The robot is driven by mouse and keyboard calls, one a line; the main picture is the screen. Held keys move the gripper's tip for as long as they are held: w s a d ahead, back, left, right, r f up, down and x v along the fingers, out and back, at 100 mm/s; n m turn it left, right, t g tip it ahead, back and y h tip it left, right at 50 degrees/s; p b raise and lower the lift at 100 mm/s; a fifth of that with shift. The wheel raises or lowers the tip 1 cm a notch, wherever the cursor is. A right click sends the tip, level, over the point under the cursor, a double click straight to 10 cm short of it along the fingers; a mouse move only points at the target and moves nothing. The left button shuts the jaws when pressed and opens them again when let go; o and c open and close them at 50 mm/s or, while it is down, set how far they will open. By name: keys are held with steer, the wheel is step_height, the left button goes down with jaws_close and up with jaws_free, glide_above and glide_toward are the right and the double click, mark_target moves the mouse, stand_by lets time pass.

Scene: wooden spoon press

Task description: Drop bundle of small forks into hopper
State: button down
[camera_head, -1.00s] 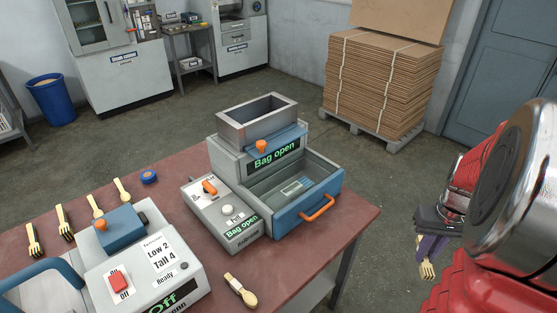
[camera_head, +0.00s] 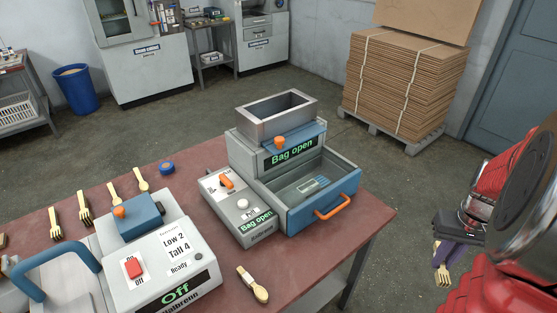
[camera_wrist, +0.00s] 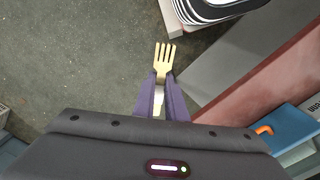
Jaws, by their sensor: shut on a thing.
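My gripper (camera_head: 447,252) is at the right of the head view, off the table's right side and over the floor. It is shut on a bundle of small forks (camera_head: 441,274), whose pale wooden tines stick out past the dark purple fingers. The wrist view shows the bundle (camera_wrist: 165,58) between the fingers (camera_wrist: 160,100), with a light band low on it. The hopper (camera_head: 279,116) is an open-topped grey metal box on top of the bagging machine, left of my gripper and apart from it. The machine's display (camera_head: 292,151) reads "Bag open".
The machine's blue-fronted drawer (camera_head: 330,200) with an orange handle stands open below the hopper. A wooden utensil bundle (camera_head: 252,285) lies at the table's front; several more (camera_head: 84,207) lie at left. A press with a blue handle (camera_head: 160,260) reads "Off". Stacked cardboard (camera_head: 405,80) stands behind.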

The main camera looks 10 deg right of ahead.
steer(key=w+a+r+n, duration=0.1)
steer(key=w+a+n, duration=0.1)
steer(key=w+a, duration=0.6)
steer(key=w+a+r+n, duration=0.15)
steer(key=w+a, duration=0.35)
steer(key=w, duration=0.7)
steer(key=shift+n, duration=0.95)
steer(key=w+a, duration=0.3)
steer(key=a, duration=0.3)
steer(key=w+a+r, duration=0.1)
steer(key=w+a, duration=0.2)
steer(key=a, duration=0.3)
steer(key=w+a, duration=0.4)
steer(key=a, duration=0.2)
steer(key=shift+a+r, duration=0.25)
steer(key=shift+d, duration=0.1)
